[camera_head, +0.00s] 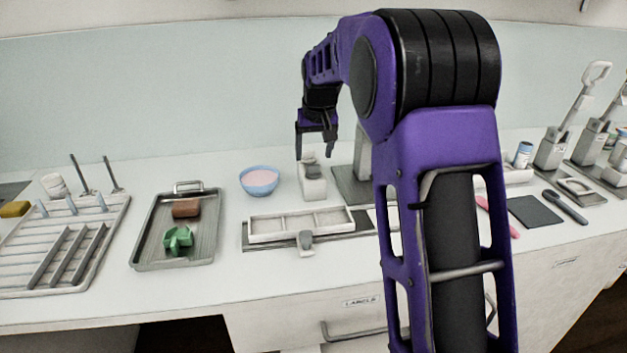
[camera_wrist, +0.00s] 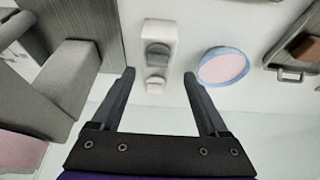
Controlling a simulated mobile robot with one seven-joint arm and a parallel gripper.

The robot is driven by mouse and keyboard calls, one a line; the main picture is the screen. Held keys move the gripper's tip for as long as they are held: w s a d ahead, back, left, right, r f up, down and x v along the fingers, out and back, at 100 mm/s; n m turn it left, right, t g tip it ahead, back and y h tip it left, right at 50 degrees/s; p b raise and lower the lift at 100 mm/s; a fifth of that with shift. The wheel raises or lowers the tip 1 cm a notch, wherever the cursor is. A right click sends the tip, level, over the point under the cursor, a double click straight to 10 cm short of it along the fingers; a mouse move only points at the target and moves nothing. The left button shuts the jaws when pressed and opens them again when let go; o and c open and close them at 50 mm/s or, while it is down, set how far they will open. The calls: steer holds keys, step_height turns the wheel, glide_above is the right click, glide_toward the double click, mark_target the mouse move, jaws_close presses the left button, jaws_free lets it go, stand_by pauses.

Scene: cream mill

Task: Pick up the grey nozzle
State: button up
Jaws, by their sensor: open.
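A small grey rounded piece (camera_head: 310,170), which may be the grey nozzle, sits on a white stand (camera_head: 314,188) at the back of the counter. In the wrist view the grey piece (camera_wrist: 157,56) lies beyond my fingertips, roughly between their lines, on the white stand (camera_wrist: 160,32). A second, paler piece (camera_wrist: 155,85) is on the stand nearer my gripper. Another small grey piece (camera_head: 306,240) is at the front edge of a divided tray; I cannot tell which is the nozzle. My gripper (camera_head: 314,150) is open and empty above the stand; it also shows in the wrist view (camera_wrist: 158,82).
A blue bowl (camera_head: 259,191) with pink contents stands left of the stand. A grey machine (camera_wrist: 66,75) with an upright column is close on the other side. The white divided tray (camera_head: 262,238) lies in front. A metal tray (camera_head: 146,258) holds green and brown pieces.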

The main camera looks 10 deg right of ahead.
mark_target(314, 174)
steer(key=x, duration=0.5)
steer(key=shift+w+d+f+b, duration=0.15)
steer(key=shift+d+b, duration=0.05)
steer(key=shift+b, duration=0.1)
jaws_close()
